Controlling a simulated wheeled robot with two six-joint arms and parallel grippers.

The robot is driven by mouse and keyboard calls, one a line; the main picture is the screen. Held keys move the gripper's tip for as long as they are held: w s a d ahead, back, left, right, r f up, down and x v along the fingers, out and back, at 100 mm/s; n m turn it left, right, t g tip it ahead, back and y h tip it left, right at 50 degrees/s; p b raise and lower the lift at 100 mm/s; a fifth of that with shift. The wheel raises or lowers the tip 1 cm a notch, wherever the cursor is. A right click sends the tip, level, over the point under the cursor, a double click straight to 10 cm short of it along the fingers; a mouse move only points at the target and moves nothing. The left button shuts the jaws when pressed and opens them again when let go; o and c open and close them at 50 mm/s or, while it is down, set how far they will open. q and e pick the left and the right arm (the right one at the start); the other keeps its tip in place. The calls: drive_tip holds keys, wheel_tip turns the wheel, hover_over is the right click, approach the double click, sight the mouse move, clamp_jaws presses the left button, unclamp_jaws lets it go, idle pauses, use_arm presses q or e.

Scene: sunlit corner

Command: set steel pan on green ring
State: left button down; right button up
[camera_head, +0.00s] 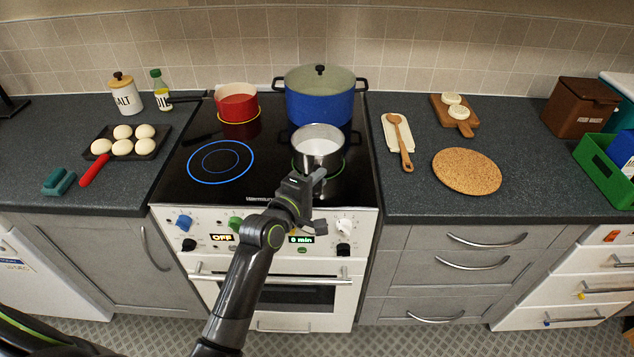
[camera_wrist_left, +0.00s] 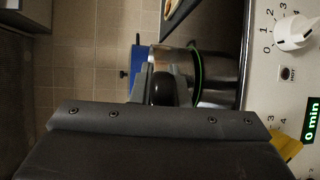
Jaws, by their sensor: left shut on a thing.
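The steel pan (camera_head: 318,150) is upright over the front right of the black glass hob, with the green ring (camera_head: 343,171) showing around its base. In the left wrist view the steel pan (camera_wrist_left: 172,58) appears sideways, close beside the green ring (camera_wrist_left: 199,72); I cannot tell whether its base touches the glass. My left gripper (camera_head: 306,186) is at the pan's front side, shut on its handle. In the left wrist view the dark handle (camera_wrist_left: 163,88) sits between the fingers. My right gripper is not in view.
A blue pot (camera_head: 320,104) stands close behind the pan. A red pan (camera_head: 237,104) stands at the back left of the hob. The blue ring (camera_head: 220,161) at front left is bare. A wooden spoon (camera_head: 400,140) and a cork mat (camera_head: 466,171) lie on the right counter.

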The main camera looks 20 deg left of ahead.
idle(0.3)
use_arm(q)
drive_tip(key=c, duration=1.8)
unclamp_jaws()
drive_tip(key=shift+f, duration=0.3)
drive_tip(key=shift+c, duration=0.2)
drive_tip(key=o, duration=0.4)
drive_tip(key=shift+o, duration=0.2)
drive_tip(key=shift+r, duration=0.15)
drive_tip(key=b+v, duration=0.1)
drive_tip(key=v, duration=1.1)
